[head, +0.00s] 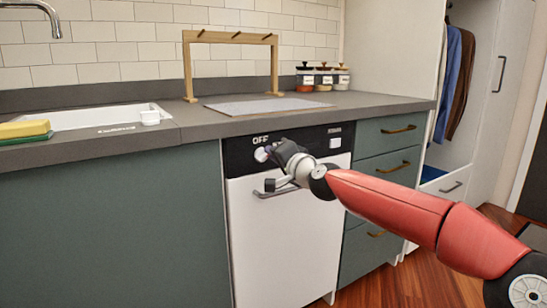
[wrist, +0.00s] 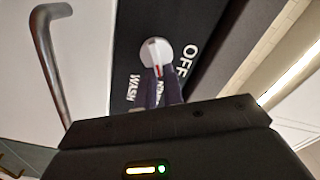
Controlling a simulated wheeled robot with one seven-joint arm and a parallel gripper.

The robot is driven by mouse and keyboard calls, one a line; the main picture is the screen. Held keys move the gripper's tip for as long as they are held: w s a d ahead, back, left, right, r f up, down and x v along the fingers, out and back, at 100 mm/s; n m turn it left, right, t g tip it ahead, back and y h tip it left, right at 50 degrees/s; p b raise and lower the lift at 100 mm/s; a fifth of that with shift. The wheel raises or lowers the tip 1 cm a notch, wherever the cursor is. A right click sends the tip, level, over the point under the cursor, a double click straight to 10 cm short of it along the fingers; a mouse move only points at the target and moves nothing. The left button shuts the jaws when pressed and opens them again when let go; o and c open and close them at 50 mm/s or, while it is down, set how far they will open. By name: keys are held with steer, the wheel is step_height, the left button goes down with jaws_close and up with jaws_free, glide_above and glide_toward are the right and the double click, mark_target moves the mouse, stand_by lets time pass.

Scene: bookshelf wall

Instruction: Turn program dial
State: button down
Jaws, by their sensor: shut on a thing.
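The program dial (head: 261,155) is a round white knob on the black control panel (head: 237,160) of a white dishwasher (head: 285,235). In the wrist view the dial (wrist: 150,50) shows a raised grip bar with a red mark. "OFF" and "WASH" are printed around it, and another label is partly hidden by my fingers. My gripper (head: 273,151) reaches the dial from the right. In the wrist view my gripper (wrist: 160,78) has its dark fingers shut on the dial's grip bar.
The dishwasher handle (head: 275,191) runs just below the panel; it also shows in the wrist view (wrist: 47,70). The grey counter (head: 190,122) overhangs above. Drawers with brass handles (head: 398,129) are on the right. Open wooden floor lies in front.

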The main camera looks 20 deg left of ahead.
stand_by(0.3)
steer(key=c, duration=1.5)
jaws_free()
steer(key=shift+b+v, duration=0.95)
steer(key=shift+v, duration=2.95)
